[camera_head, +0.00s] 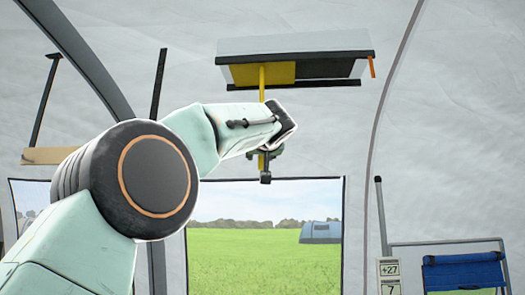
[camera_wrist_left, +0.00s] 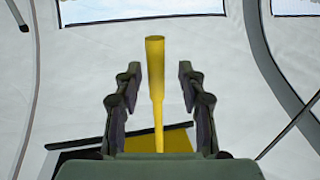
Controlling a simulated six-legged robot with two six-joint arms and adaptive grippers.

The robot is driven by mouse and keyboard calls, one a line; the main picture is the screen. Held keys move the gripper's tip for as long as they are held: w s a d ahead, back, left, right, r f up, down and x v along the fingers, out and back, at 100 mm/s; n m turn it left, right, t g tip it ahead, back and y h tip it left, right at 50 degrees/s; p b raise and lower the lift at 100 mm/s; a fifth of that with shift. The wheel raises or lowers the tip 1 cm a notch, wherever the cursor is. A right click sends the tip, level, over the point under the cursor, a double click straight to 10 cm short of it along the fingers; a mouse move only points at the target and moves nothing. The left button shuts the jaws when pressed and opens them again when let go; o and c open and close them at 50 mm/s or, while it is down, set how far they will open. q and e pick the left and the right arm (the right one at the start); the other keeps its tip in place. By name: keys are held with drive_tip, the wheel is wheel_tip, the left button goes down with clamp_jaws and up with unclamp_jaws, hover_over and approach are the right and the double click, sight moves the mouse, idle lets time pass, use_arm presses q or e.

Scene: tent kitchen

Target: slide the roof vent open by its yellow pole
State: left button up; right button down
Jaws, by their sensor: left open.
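The roof vent (camera_head: 325,68) is in the ceiling, with dark rails and a yellow panel (camera_head: 262,73) at its left part. The yellow pole (camera_head: 262,92) hangs down from the panel; my left arm hides its middle. My left gripper (camera_head: 265,165) is at the pole's lower part, mostly behind my wrist. In the left wrist view the pole (camera_wrist_left: 156,60) stands between the two open fingers, with a gap on both sides. The yellow panel (camera_wrist_left: 178,141) shows beyond them. My right gripper is not in view.
An orange tab (camera_head: 372,67) is at the vent's right end. A hanging wooden shelf (camera_head: 48,156) is at the left. A blue folding chair (camera_head: 463,272) and a number sign (camera_head: 389,270) are at the lower right. A window opening shows grass (camera_head: 245,255). Space right of the pole looks clear.

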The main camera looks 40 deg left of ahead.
use_arm(q)
drive_tip(key=v, duration=0.5)
drive_tip(key=shift+s+d, duration=0.1)
drive_tip(key=shift+s, duration=0.1)
drive_tip(key=shift+w+f, duration=0.15)
drive_tip(key=shift+w, duration=0.1)
